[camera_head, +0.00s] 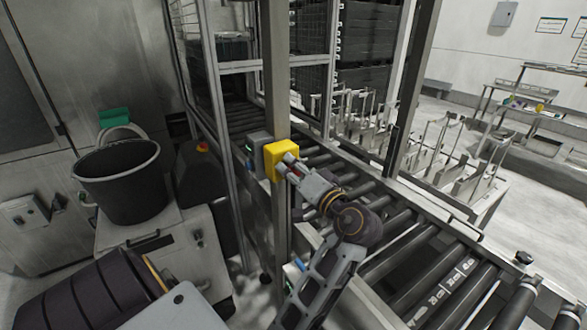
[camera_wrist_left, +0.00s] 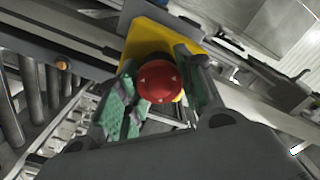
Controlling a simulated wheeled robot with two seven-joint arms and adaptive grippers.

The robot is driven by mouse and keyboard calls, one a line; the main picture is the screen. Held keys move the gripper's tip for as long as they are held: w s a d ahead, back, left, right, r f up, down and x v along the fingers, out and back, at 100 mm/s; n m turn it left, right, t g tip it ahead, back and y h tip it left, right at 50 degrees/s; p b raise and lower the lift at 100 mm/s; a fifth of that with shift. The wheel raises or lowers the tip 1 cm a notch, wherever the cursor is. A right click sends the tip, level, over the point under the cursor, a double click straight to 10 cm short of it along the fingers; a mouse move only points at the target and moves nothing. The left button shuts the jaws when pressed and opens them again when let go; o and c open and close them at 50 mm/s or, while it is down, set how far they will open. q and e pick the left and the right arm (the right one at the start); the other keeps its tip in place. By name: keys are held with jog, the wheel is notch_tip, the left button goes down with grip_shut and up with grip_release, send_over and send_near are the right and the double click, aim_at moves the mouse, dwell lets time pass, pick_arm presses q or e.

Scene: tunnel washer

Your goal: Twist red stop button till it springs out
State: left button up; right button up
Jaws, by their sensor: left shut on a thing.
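The red stop button (camera_wrist_left: 159,84) is a round mushroom head with pale marks on its face, in the middle of the left wrist view. It sits on a yellow box (camera_head: 279,156), which is fixed to a metal post in the head view. My left gripper (camera_head: 290,163) is at the front of this box and shut on the button. In the left wrist view its green-padded fingers (camera_wrist_left: 158,88) lie on both sides of the red head. The fingers mostly hide the button in the head view. My right gripper is not in view.
A grey control box (camera_head: 258,148) is beside the yellow box on the metal post (camera_head: 277,70). A roller conveyor (camera_head: 385,215) runs behind and below my left gripper. A black bucket (camera_head: 120,190) stands at the left. Open floor (camera_head: 520,210) shows at the right.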

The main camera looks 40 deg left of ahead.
pick_arm(q)
jog(key=o, duration=1)
jog(key=shift+o, duration=0.2)
jog(key=shift+n, duration=0.3)
jog(key=shift+n+b, duration=0.9)
jog(key=shift+n, duration=0.4)
jog(key=shift+n+b, duration=0.4)
jog(key=shift+n, duration=1)
jog(key=shift+n, duration=0.6)
